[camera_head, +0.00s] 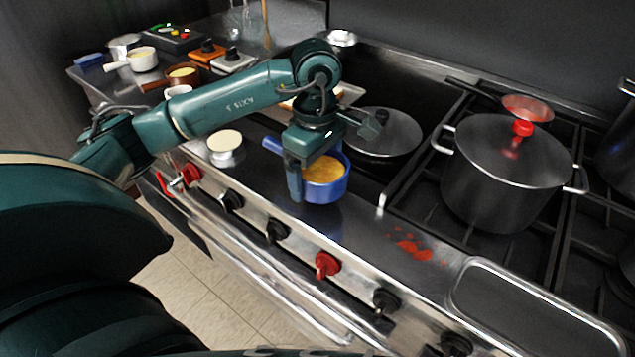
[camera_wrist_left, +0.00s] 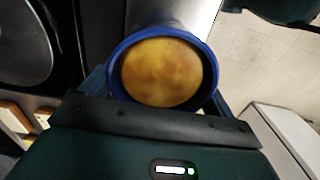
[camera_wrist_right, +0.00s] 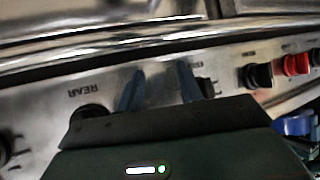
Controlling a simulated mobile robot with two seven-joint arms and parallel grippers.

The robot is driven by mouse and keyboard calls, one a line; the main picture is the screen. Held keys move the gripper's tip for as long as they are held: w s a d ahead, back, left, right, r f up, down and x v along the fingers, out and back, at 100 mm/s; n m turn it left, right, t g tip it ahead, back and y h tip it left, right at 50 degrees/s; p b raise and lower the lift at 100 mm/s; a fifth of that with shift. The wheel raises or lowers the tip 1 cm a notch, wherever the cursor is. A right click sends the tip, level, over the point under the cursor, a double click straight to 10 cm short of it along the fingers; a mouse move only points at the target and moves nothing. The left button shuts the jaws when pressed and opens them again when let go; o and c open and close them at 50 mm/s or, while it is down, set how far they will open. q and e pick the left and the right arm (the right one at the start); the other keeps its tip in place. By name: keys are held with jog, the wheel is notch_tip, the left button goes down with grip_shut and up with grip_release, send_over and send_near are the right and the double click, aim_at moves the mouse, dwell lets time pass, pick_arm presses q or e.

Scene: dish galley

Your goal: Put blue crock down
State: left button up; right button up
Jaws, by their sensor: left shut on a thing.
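The blue crock (camera_head: 330,192) is a round blue pot with a handle, holding something yellow-orange. It is upright over the steel front ledge of the stove in the head view; I cannot tell whether its base touches the ledge. My left gripper (camera_head: 314,168) is shut on it, with a finger on either side. In the left wrist view, the crock (camera_wrist_left: 116,88) sits between the fingers and its yellow contents face the camera. My right gripper (camera_wrist_right: 160,82) is open and empty, in front of the stove's knob panel in the right wrist view.
A large lidded pot (camera_head: 500,180) and a lidded pan (camera_head: 385,135) stand on the burners behind. Red spill marks (camera_head: 415,248) lie on the ledge to the right, before a recessed tray (camera_head: 530,310). A small cream-topped container (camera_head: 226,150) stands to the left. Ledge between crock and spill is clear.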

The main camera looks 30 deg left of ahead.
pick_arm(q)
notch_tip(320, 180, down, 3)
jog(key=shift+f, duration=0.1)
pick_arm(e)
jog(key=shift+w+d, duration=0.1)
pick_arm(q)
jog(key=shift+f, duration=0.25)
jog(key=shift+w, duration=0.1)
pick_arm(e)
jog(key=shift+w+r, duration=0.1)
jog(key=shift+w, duration=0.1)
pick_arm(q)
jog(key=shift+f, duration=0.2)
pick_arm(e)
jog(key=shift+f, duration=0.2)
pick_arm(q)
jog(key=o, duration=1.1)
jog(key=shift+c, duration=0.2)
pick_arm(e)
jog(key=shift+r, duration=0.15)
pick_arm(q)
jog(key=shift+o, duration=0.7)
pick_arm(e)
jog(key=shift+w+r, duration=0.1)
jog(key=shift+r, duration=0.1)
pick_arm(q)
jog(key=shift+r, duration=0.1)
pick_arm(e)
jog(key=shift+r, duration=0.1)
